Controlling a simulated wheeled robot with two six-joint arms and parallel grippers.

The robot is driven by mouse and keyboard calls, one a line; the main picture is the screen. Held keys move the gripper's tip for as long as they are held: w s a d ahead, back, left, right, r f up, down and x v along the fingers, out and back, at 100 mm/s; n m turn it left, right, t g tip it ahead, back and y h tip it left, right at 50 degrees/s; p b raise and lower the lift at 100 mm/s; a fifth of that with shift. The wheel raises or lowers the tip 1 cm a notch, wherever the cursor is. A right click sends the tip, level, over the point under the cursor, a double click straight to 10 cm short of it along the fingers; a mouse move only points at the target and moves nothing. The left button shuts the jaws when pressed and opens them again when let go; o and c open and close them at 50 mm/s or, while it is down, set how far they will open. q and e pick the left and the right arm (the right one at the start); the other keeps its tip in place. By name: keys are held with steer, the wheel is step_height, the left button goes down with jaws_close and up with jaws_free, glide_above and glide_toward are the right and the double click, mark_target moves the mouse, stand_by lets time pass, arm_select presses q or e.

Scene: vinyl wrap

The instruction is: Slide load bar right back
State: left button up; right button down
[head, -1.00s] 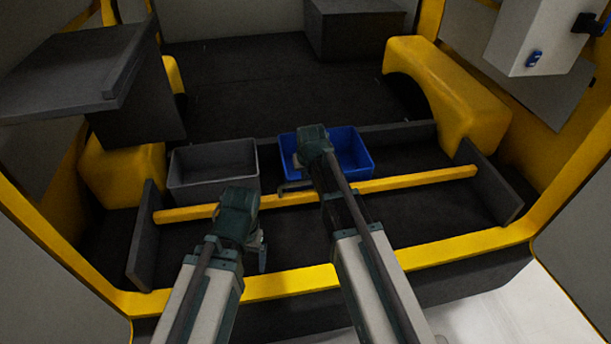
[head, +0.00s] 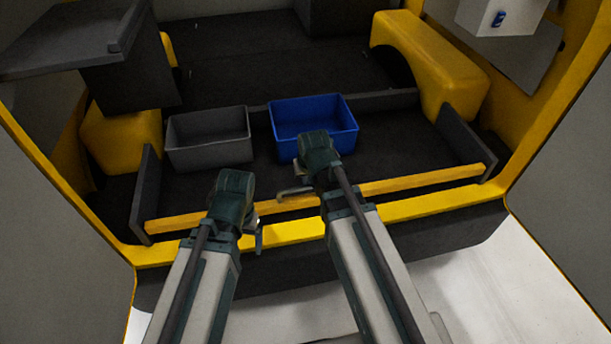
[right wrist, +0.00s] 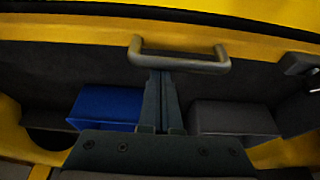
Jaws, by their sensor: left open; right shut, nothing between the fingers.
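The yellow load bar (head: 400,187) runs across the cargo floor, just behind the yellow front sill. A grey handle (right wrist: 180,60) on the bar shows in the right wrist view, and partly in the head view (head: 293,191). My right gripper (right wrist: 160,78) is shut and empty, its fingertips at the handle; I cannot tell if they touch it. In the head view its fingers are mostly hidden by my wrist. My left gripper (head: 257,236) is open, near the sill, left of the right arm and in front of the bar.
A grey bin (head: 208,140) and a blue bin (head: 312,120) stand on the floor behind the bar, apart from it. Dark side boards (head: 147,195) flank the bar's ends. Yellow wheel arches (head: 440,65) stand at both sides. The floor right of the blue bin is clear.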

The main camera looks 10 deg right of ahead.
stand_by(0.3)
step_height(320, 180, up, 10)
steer(key=p, duration=1)
steer(key=shift+w, duration=0.25)
steer(key=s+a+r+n+g+p, duration=0.1)
steer(key=s+a, duration=0.3)
steer(key=s, duration=0.4)
steer(key=s+a+r+n+g+h+p, duration=0.1)
steer(key=s+a+r+n+g+p, duration=0.1)
steer(key=s, duration=0.6)
steer(key=shift+s+a+n+g+p, duration=0.35)
steer(key=shift+a+g+p, duration=0.4)
steer(key=shift+a, duration=0.4)
